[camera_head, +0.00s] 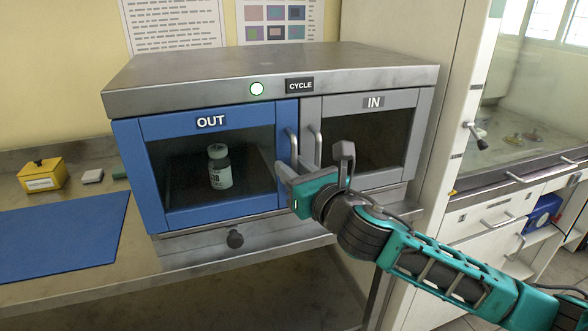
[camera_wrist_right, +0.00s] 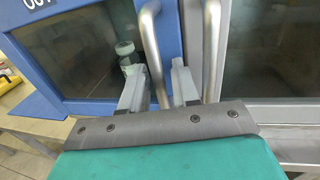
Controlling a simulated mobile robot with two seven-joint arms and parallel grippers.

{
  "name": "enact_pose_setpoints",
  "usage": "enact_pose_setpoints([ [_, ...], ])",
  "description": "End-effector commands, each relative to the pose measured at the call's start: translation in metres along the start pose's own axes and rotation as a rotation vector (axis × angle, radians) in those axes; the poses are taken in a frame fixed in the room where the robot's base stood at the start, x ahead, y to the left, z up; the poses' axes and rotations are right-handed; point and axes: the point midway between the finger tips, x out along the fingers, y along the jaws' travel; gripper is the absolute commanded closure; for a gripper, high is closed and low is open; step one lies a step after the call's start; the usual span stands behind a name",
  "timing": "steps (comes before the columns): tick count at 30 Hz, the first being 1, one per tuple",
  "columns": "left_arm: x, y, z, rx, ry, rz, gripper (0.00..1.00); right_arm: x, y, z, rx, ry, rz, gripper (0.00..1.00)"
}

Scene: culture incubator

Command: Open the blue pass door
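The blue pass door (camera_head: 210,120), marked OUT, looks closed on the left half of the steel pass box (camera_head: 270,75). Its glass shows a small labelled bottle (camera_head: 220,167) inside. The door's upright bar handle (camera_head: 292,148) is on its right edge. My right gripper (camera_head: 286,172) is at the lower part of this handle. In the right wrist view, the blue door's handle (camera_wrist_right: 152,45) runs down between my two fingers (camera_wrist_right: 156,84). They stand apart with a gap visible beside the bar. Contact cannot be told. My left gripper is out of view.
The grey door (camera_head: 372,101), marked IN, looks closed; its handle (camera_head: 316,145) stands close to the right of the blue one. A yellow box (camera_head: 42,174) and blue mat (camera_head: 62,236) lie left on the bench.

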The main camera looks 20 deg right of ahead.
Motion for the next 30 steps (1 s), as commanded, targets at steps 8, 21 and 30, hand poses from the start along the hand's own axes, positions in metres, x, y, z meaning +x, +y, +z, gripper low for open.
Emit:
enact_pose_setpoints([
  [8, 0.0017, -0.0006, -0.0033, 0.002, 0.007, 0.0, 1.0, -0.0003, 0.0, 0.0, 0.0, 0.0, 0.0, 0.83],
  [21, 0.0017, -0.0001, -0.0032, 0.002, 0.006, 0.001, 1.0, -0.0004, -0.0001, -0.0001, 0.0, 0.0, 0.0, 1.0],
  [30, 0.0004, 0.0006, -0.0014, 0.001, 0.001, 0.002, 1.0, 0.0001, 0.0006, 0.0001, 0.0, 0.0, -0.001, 1.0],
])
